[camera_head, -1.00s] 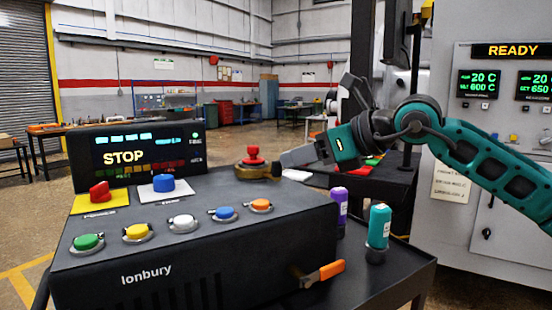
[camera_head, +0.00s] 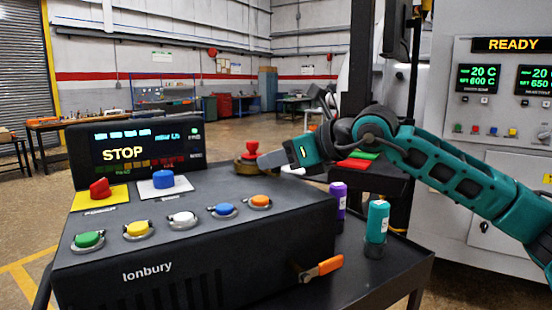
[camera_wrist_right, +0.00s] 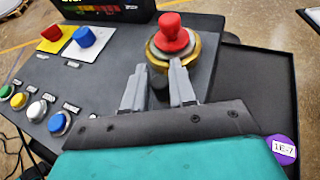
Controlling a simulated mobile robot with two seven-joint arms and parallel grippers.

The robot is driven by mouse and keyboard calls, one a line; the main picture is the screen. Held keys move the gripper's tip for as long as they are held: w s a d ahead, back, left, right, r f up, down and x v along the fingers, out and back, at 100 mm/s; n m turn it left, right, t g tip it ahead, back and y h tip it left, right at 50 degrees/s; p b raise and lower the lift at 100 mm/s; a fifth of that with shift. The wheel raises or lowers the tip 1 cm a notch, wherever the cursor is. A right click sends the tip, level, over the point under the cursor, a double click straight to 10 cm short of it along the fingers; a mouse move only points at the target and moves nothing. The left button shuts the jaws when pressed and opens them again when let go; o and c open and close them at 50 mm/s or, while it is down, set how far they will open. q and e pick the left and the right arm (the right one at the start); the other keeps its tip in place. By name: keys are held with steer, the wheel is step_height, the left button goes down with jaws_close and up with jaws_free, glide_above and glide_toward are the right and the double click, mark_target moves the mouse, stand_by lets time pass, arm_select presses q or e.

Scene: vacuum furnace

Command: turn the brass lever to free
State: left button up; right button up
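A brass ring (camera_head: 240,168) with a red mushroom-shaped knob (camera_head: 252,149) above it sits at the right rear of the black console. The wrist view shows the brass ring (camera_wrist_right: 191,62) and the red knob (camera_wrist_right: 173,35) just beyond my fingertips. My right gripper (camera_head: 263,162) is low beside the brass part, on its right. In the wrist view my right gripper (camera_wrist_right: 158,67) has its fingers apart, with a dark rounded piece between them; whether they touch it I cannot tell. My left gripper is out of view.
The console (camera_head: 200,240) carries several coloured buttons, a red switch (camera_head: 100,188), a blue knob (camera_head: 163,179) and a screen (camera_head: 125,150) reading STOP. An orange-handled lever (camera_head: 322,268) sticks out at its front right. Purple (camera_head: 338,198) and teal (camera_head: 377,222) canisters stand close by.

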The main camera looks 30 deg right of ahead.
jaws_close()
